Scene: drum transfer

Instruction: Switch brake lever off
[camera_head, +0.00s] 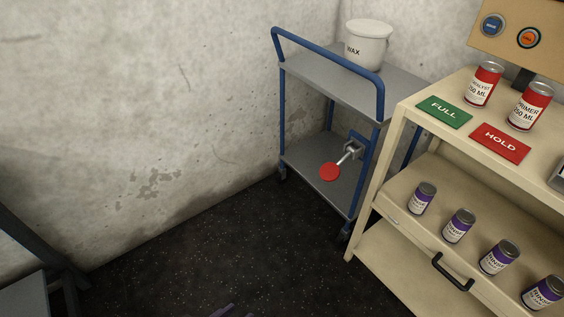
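The brake lever (346,155) is a short metal arm with a round red end (329,172). It is mounted on a bracket low on the blue-framed cart (326,80), and it slants down to the left over the grey lower shelf (310,160).
A white WAX bucket (369,44) stands on the cart top. The cream shelf unit (385,215) close on the right carries cans, a green FULL card (444,112) and a red HOLD card (500,143). Dark floor (230,250) is clear left of the cart, beside the wall.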

